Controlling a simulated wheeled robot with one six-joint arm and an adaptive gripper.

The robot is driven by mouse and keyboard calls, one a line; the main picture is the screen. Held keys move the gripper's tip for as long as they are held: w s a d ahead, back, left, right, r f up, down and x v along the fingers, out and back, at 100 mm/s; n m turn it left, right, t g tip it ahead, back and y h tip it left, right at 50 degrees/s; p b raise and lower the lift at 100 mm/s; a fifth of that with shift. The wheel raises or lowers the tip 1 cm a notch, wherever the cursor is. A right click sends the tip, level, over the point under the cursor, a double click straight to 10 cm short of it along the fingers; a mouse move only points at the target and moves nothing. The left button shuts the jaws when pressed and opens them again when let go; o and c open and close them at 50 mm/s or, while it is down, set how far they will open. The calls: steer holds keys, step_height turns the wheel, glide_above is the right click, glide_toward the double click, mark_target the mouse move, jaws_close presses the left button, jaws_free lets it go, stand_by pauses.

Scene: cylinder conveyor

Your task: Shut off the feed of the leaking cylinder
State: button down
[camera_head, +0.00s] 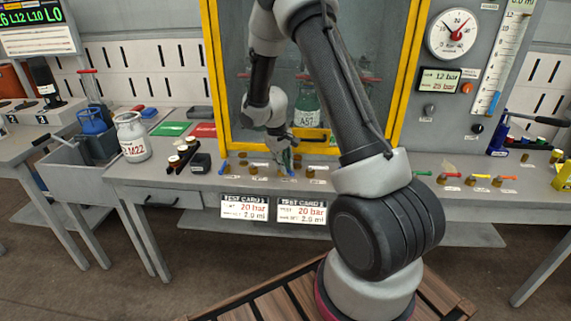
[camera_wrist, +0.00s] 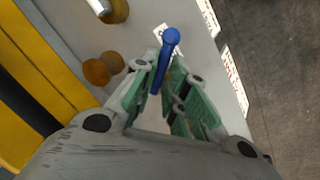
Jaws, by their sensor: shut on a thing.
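In the wrist view my gripper (camera_wrist: 165,92) is shut on a blue valve lever (camera_wrist: 168,42), whose rounded end sticks out past the green finger pads. In the head view my gripper (camera_head: 290,166) is low at the bench front, below the yellow-framed cabinet (camera_head: 213,75). A green-and-white cylinder (camera_head: 307,108), its label partly legible, stands inside the cabinet, partly behind my arm. Brass fittings (camera_wrist: 97,71) sit beside the lever in the wrist view. I cannot tell from these frames which cylinder leaks.
Two test cards (camera_head: 247,208) hang on the bench front. More coloured valve levers (camera_head: 482,176) line the right bench. A round gauge (camera_head: 453,34) and a digital display (camera_head: 439,80) are on the right panel.

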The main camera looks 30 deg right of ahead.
steer(key=m, duration=0.3)
steer(key=shift+w+a+m+g, duration=0.1)
steer(key=shift+a+m+g, duration=0.2)
steer(key=shift+a, duration=0.1)
steer(key=shift+w+a+m+g, duration=0.1)
steer(key=shift+a+m+g, duration=0.1)
steer(key=shift+m, duration=0.9)
steer(key=shift+w+a+m+g, duration=0.1)
steer(key=shift+a+m+g, duration=0.1)
steer(key=shift+m, duration=0.9)
steer(key=c, duration=1.5)
jaws_free()
steer(key=v, duration=1.2)
steer(key=shift+d, duration=0.25)
